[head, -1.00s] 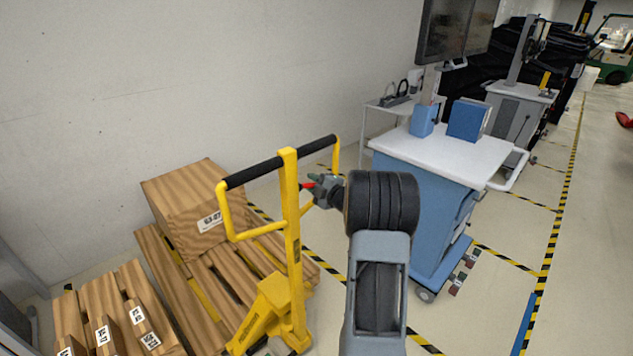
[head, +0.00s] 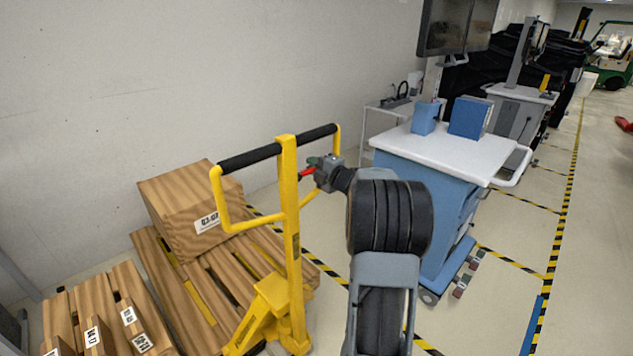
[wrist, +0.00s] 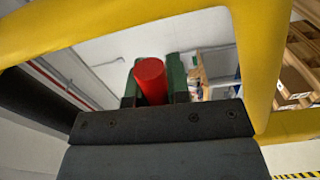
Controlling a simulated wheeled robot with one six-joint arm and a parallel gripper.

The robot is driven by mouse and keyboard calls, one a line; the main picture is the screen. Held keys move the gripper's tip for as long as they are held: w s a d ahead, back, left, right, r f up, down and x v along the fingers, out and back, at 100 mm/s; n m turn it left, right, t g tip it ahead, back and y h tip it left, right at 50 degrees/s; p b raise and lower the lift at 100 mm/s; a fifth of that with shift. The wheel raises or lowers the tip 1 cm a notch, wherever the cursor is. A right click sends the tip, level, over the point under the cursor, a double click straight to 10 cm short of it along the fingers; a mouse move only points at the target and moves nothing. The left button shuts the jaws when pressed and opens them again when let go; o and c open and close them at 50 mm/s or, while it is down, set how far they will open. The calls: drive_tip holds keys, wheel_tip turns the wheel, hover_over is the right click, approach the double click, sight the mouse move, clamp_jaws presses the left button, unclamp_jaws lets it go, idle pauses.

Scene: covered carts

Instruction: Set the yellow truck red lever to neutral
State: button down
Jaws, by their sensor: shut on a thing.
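The yellow pallet truck (head: 291,235) stands at left centre in the head view, with its black-gripped handle loop at the top. Its red lever (head: 307,172) shows inside the loop, just right of the yellow post. In the wrist view the red lever (wrist: 151,80) sits between the two green fingers of my gripper (wrist: 157,82). My gripper also shows in the head view (head: 314,168), reaching into the loop from the right. It is shut on the red lever. The fingertips are small in the head view, and the lever's base is hidden in the wrist view.
Yellow handle bars (wrist: 262,55) lie close around my gripper in the wrist view. A blue cart with a white top (head: 440,153) stands at right. Open floor lies beyond it at far right.

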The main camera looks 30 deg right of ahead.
drive_tip(key=shift+r+n, duration=0.3)
drive_tip(key=shift+n, duration=0.1)
drive_tip(key=c, duration=1.4)
unclamp_jaws()
drive_tip(key=shift+o, duration=0.2)
drive_tip(key=shift+s, duration=0.1)
drive_tip(key=s+d+b, duration=0.2)
drive_tip(key=s, duration=1.1)
drive_tip(key=shift+s+d, duration=0.2)
drive_tip(key=shift+s, duration=0.05)
